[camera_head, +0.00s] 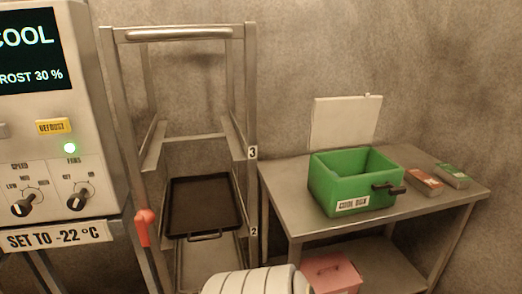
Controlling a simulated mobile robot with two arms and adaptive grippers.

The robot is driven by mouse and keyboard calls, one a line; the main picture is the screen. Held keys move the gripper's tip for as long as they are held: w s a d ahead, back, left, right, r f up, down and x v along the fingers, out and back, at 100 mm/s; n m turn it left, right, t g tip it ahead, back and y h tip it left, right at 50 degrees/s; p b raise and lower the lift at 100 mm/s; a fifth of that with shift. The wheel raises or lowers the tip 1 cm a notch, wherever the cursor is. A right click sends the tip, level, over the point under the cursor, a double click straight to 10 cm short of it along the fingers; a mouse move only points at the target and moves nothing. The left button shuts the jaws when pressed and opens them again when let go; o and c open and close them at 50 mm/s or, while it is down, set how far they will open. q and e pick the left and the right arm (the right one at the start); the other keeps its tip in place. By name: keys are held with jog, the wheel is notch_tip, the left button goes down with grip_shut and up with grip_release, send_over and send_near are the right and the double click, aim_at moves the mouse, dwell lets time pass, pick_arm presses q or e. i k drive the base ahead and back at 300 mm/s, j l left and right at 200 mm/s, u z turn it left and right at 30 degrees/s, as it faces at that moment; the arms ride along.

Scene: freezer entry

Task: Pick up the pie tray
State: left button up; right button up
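A dark, shallow, rectangular tray (205,208) sits in the metal rack, at the level near the label "2". It is the only tray that I see in the rack, and I take it for the pie tray. A handle shows at its front edge. Its inside looks dark and empty. Neither of my grippers is in view, so nothing is seen touching the tray.
The metal rack (250,100) stands between a control panel (60,150) and a steel table (300,215). On the table are a green box (335,190) and two small packs (425,182). A pink box (333,275) is below. A red handle (143,228) stands at the rack's left.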

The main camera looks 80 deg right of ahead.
aim_at(430, 187)
jog(key=z, duration=2.85)
jog(key=i+l+z, duration=1.05)
jog(key=k+j, duration=0.05)
jog(key=k, duration=0.05)
